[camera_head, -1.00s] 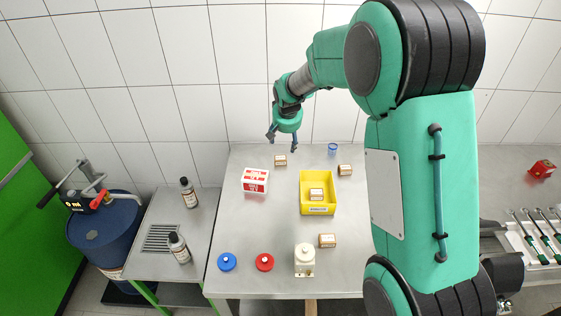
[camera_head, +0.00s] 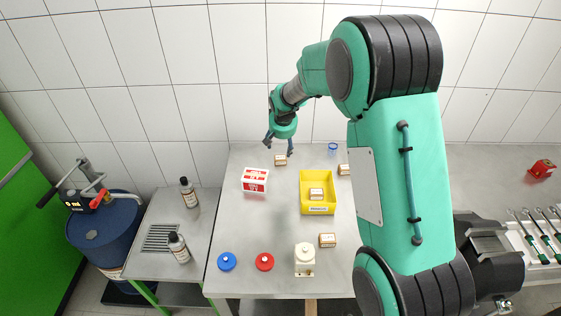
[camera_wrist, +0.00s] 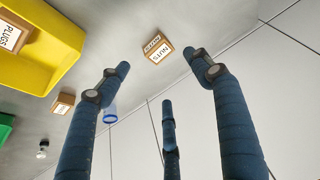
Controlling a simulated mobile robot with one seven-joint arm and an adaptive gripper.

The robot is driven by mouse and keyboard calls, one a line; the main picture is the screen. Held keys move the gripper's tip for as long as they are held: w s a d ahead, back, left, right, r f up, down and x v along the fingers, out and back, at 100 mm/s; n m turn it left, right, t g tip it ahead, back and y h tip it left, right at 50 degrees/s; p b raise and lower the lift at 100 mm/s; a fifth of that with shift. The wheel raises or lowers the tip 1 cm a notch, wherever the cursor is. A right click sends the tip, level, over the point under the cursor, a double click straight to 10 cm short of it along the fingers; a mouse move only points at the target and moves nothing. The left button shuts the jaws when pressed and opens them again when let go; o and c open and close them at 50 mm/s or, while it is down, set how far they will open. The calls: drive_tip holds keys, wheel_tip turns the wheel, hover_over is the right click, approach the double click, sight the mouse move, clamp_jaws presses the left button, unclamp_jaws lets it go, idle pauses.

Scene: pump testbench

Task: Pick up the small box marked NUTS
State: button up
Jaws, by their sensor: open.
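The small box marked NUTS (camera_wrist: 155,50) lies on the grey table in the wrist view, its label readable and its faces tan and white. In the head view the small box (camera_head: 280,160) just below my gripper appears to be this one, near the table's back edge. My gripper (camera_head: 279,148) hangs above and slightly behind it. In the wrist view my gripper (camera_wrist: 158,78) shows three blue fingers spread apart with nothing between them. The box lies beyond the fingertips, apart from them.
A yellow bin (camera_head: 305,205) holds a small box marked PLUGS (camera_wrist: 10,36). A red-and-white box (camera_head: 255,180) stands left of the bin. Another small box (camera_head: 344,169) and a blue cup (camera_head: 332,147) are to the right. A tiled wall (camera_head: 240,110) rises behind the table.

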hover_over(281, 157)
drive_tip(key=s, duration=0.3)
drive_tip(key=shift+w+f+b, duration=0.2)
drive_tip(key=shift+f+b, duration=0.1)
drive_tip(key=shift+f, duration=2.5)
drive_tip(key=shift+f, duration=0.1)
drive_tip(key=shift+b+x, duration=0.5)
drive_tip(key=shift+x, duration=2.05)
drive_tip(key=c, duration=1.3)
